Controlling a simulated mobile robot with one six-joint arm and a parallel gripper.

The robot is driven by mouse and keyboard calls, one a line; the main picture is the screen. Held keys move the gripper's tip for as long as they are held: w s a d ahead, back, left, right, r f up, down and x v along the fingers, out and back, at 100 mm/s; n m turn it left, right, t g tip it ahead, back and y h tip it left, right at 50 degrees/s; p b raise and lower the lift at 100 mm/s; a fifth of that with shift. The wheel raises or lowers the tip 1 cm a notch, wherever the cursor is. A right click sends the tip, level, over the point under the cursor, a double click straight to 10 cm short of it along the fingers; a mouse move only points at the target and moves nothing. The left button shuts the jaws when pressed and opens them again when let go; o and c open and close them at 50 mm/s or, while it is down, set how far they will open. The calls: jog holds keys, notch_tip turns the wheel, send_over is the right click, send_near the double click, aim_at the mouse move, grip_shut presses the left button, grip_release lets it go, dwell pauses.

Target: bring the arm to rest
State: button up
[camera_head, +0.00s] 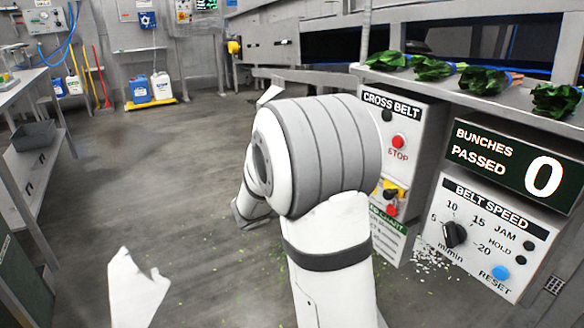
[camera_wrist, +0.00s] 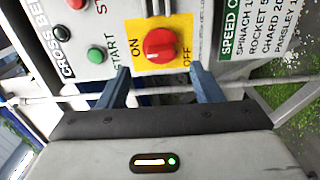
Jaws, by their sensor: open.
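My arm (camera_head: 330,240) is bent across the middle of the head view and hides my gripper there. In the wrist view my gripper (camera_wrist: 160,70) is open and empty, its two blue-grey fingers apart. They point at the cross belt panel (camera_wrist: 100,15), with the red rotary knob (camera_wrist: 160,45) on its yellow ON/OFF plate (camera_wrist: 137,57) ahead, between the fingertips in the picture. I cannot tell how far the fingers are from the panel. The yellow plate also shows in the head view (camera_head: 402,190), partly behind my arm.
The belt speed panel (camera_head: 490,245) with its black dial (camera_head: 454,234) stands at right, under the bunches passed display (camera_head: 505,163) reading 0. Several green bunches (camera_head: 485,80) lie on the ledge above. Open floor (camera_head: 150,190) lies at left, beside a metal table (camera_head: 25,155).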

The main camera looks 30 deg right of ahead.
jog(key=shift+r, duration=0.1)
jog(key=s+a+r+m+g+y+p, duration=0.1)
jog(key=s+a+r+y+p, duration=0.25)
jog(key=s+p, duration=0.3)
jog(key=s+a+r+g+y+p, duration=0.2)
jog(key=s+r+y+p, duration=0.25)
jog(key=s+p, duration=0.2)
jog(key=s+a+r+t+y+p, duration=0.2)
jog(key=a+r+y+p, duration=0.3)
jog(key=a+p, duration=0.3)
jog(key=s+a+r+t+y+p, duration=0.2)
jog(key=a+r+y+p, duration=0.3)
jog(key=a+r+p, duration=0.3)
jog(key=shift+s+a, duration=0.65)
jog(key=shift+a, duration=0.25)
jog(key=shift+r, duration=0.1)
